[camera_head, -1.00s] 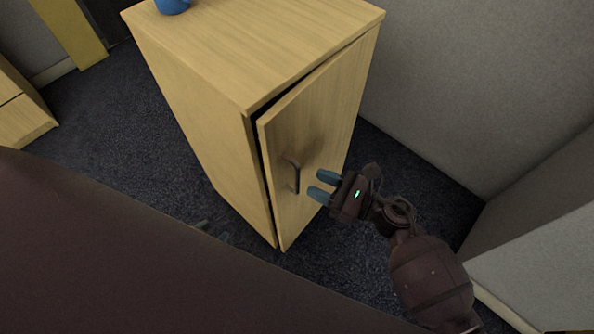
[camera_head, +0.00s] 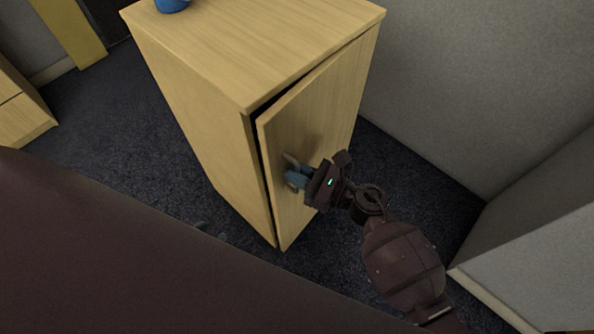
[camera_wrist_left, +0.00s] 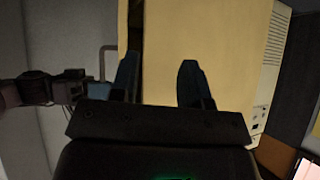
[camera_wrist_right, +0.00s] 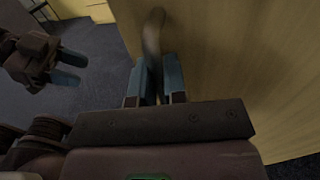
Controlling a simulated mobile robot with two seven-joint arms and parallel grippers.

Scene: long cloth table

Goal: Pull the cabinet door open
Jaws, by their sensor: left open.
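The light-wood cabinet (camera_head: 205,115) stands with its door (camera_head: 325,105) slightly ajar; a dark gap shows along the door's near edge. The door's handle (camera_head: 291,159) is a dark metal bar, partly hidden by my right gripper (camera_head: 294,178). In the right wrist view the handle (camera_wrist_right: 153,45) runs between the fingers of my right gripper (camera_wrist_right: 155,85), which are closed in on it. My left gripper (camera_wrist_left: 158,85) is open and empty, facing the cabinet's side (camera_wrist_left: 205,35). It also shows at the left of the right wrist view (camera_wrist_right: 68,70), apart from the door.
A blue object (camera_head: 172,5) sits on the cabinet top. Grey partition walls (camera_head: 480,80) stand to the right and behind. Dark carpet (camera_head: 110,135) is open left of the cabinet. Another wooden piece of furniture (camera_head: 20,110) is at the far left.

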